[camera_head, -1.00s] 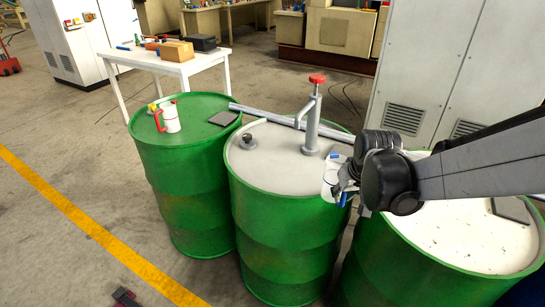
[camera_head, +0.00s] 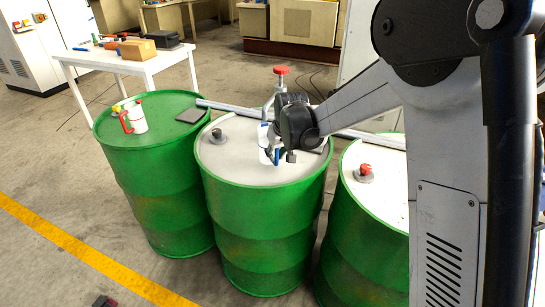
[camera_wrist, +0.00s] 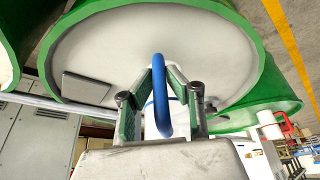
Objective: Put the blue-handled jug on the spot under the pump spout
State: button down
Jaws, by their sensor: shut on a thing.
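The white jug (camera_head: 264,156) with the blue handle (camera_head: 277,156) is over the middle drum's pale top, in front of the pump. My gripper (camera_head: 276,150) is shut on the blue handle, which shows between the fingers in the wrist view (camera_wrist: 160,100). The jug is mostly hidden by my gripper and handle, so I cannot tell whether it touches the drum top. The pump (camera_head: 281,72) has a red knob. Its spout and the spot under it are hidden behind my wrist.
A white jug with a red handle (camera_head: 135,119) stands on the left green drum (camera_head: 155,108), beside a dark flat pad (camera_head: 190,115). A red-topped cap (camera_head: 365,171) is on the right drum. A grey bar (camera_head: 225,107) runs behind.

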jog(key=shift+w+a+f, duration=0.3)
jog(key=shift+w+f, duration=0.35)
jog(key=shift+f, duration=0.25)
jog(key=shift+w+a+f, duration=0.3)
jog(key=shift+w+f, duration=0.35)
jog(key=shift+f, duration=0.2)
jog(key=shift+f, duration=0.2)
jog(key=c, duration=1.7)
grip_release()
jog(key=shift+r, duration=0.1)
jog(key=shift+r, duration=0.1)
